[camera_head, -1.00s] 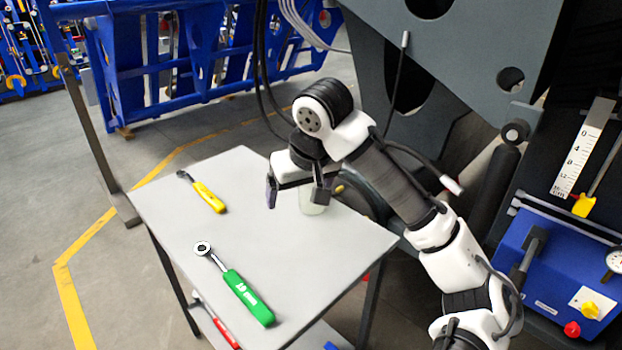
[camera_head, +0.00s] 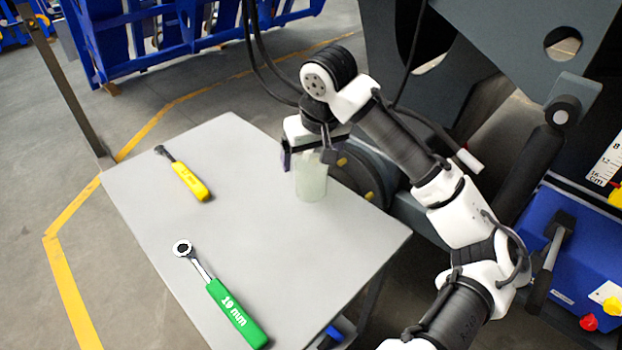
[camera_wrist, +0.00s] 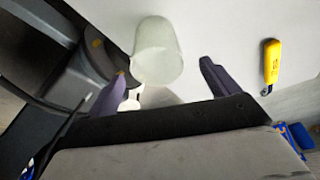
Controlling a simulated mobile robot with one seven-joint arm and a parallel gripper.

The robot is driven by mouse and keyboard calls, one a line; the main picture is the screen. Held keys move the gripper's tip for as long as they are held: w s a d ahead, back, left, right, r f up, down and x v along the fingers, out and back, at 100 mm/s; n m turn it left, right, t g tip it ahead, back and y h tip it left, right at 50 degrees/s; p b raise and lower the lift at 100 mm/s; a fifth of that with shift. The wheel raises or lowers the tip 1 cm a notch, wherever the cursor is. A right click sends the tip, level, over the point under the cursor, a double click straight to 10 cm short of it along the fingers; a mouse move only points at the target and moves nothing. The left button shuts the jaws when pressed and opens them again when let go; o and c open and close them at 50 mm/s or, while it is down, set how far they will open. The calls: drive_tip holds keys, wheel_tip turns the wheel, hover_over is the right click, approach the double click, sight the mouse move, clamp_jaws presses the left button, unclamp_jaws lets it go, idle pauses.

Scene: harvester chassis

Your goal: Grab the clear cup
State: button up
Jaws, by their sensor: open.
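The clear cup (camera_head: 312,182) stands upright on the grey table (camera_head: 160,225) near its far right edge, pale and translucent. My gripper (camera_head: 305,160) is open just above and behind the cup, and one finger overlaps the cup's upper part in the head view. In the wrist view the cup (camera_wrist: 158,52) lies ahead of my open fingers (camera_wrist: 165,85), nearer the left finger. Nothing is between the fingertips that I can make out as held.
A yellow-handled ratchet (camera_head: 188,182) and a green 19 mm ratchet (camera_head: 232,308) lie on the table's left and front parts. The dark chassis with a round hub (camera_head: 360,180) stands close behind the cup. The table's middle is clear.

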drive_tip(key=x, duration=0.7)
drive_tip(key=shift+d+f, duration=0.2)
drive_tip(key=shift+f, duration=0.2)
drive_tip(key=c, duration=1.1)
drive_tip(key=shift+r, duration=0.15)
